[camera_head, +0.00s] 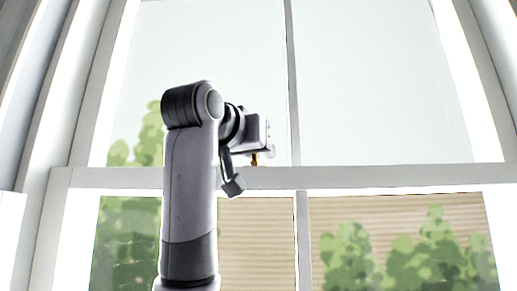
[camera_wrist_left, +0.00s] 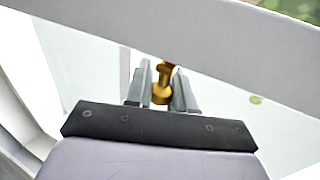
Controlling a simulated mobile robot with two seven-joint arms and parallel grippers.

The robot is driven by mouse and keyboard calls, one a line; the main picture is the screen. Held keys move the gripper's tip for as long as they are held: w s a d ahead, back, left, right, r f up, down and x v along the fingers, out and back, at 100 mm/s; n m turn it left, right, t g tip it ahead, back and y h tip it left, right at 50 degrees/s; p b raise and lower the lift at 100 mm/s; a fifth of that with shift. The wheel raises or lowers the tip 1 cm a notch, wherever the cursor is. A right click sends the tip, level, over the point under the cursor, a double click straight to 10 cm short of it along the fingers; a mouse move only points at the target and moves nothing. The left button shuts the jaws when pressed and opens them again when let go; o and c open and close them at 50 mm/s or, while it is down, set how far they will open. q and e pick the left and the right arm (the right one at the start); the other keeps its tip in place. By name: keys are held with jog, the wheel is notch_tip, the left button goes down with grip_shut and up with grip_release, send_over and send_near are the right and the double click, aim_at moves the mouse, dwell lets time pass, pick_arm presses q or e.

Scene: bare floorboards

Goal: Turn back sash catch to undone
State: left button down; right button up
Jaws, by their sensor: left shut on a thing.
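The brass sash catch (camera_wrist_left: 160,90) shows in the left wrist view, between the two fingers of my left gripper (camera_wrist_left: 161,94). The fingers are closed on its knob. In the head view a small bit of the brass catch (camera_head: 255,158) shows just above the meeting rail. My left gripper (camera_head: 262,152) is up at that rail, and its wrist hides most of the catch. How far the catch is turned cannot be told. My right gripper is in neither view.
The white meeting rail (camera_head: 380,178) runs across the window behind my left arm. A vertical glazing bar (camera_head: 293,80) stands just right of the gripper. White frame sides (camera_head: 92,90) bound the window. Bushes (camera_head: 390,255) show beyond the glass.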

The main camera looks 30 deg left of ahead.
pick_arm(q)
jog(key=shift+s+r, duration=0.15)
jog(key=shift+r, duration=0.05)
jog(key=m+h, duration=0.2)
jog(key=h, duration=0.1)
jog(key=a+m+h, duration=0.1)
jog(key=h, duration=0.1)
jog(key=shift+s+r, duration=0.1)
jog(key=shift+s, duration=0.2)
jog(key=m+h, duration=0.1)
jog(key=h, duration=0.1)
jog(key=a+m+g+h, duration=0.1)
jog(key=m+h, duration=0.1)
jog(key=h, duration=0.1)
jog(key=shift+s, duration=0.15)
jog(key=shift+a+m+g+h, duration=0.25)
jog(key=shift+m+g+h, duration=0.2)
jog(key=shift+m+h, duration=0.3)
jog(key=shift+a+m+g+h, duration=0.2)
jog(key=shift+m+g+h, duration=0.25)
jog(key=shift+m+h, duration=0.3)
jog(key=c, duration=1)
grip_release()
jog(key=shift+c, duration=0.2)
